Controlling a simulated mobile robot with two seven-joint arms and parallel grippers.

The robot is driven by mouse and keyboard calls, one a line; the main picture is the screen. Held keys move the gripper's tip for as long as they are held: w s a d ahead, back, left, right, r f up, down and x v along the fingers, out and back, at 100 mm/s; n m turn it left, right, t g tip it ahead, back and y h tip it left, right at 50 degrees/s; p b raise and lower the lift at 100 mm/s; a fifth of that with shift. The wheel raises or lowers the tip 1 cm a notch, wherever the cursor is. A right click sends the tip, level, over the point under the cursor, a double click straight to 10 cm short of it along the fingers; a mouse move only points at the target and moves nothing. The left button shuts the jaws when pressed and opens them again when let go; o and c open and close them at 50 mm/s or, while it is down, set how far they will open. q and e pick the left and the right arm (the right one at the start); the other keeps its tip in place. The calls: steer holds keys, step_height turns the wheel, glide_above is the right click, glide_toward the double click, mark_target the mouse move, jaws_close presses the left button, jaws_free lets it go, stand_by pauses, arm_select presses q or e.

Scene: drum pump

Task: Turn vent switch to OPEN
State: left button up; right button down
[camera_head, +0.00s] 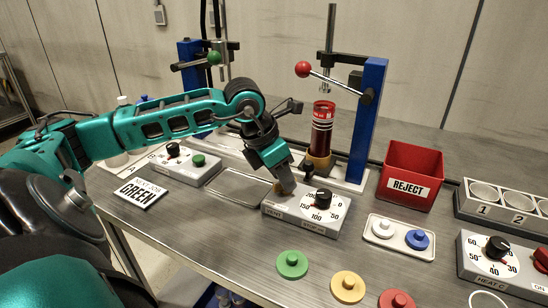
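A grey control box (330,225) stands on the table at the centre, with a black knob (323,197) on a white numbered dial. Small labels run along its front edge; the left one seems to read VENT, but it is too small to be sure. My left gripper (286,188) points down onto the left part of this box, at or just above its top. An orange-brown bit shows at its tip. The gripper hides that part of the box, so a vent switch and its setting cannot be seen. Whether the fingers are open or shut is unclear. My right gripper is not in view.
Behind the box, a press with a blue post (367,120) and red-knobbed lever (303,69) holds a red cylinder (322,130). A red REJECT bin (409,173), button tray (398,232) and HEAT box (497,258) stand right. Coloured discs (347,286) lie in front.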

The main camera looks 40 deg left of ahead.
arm_select(q)
steer(key=v, duration=1.2)
steer(key=shift+r, duration=0.2)
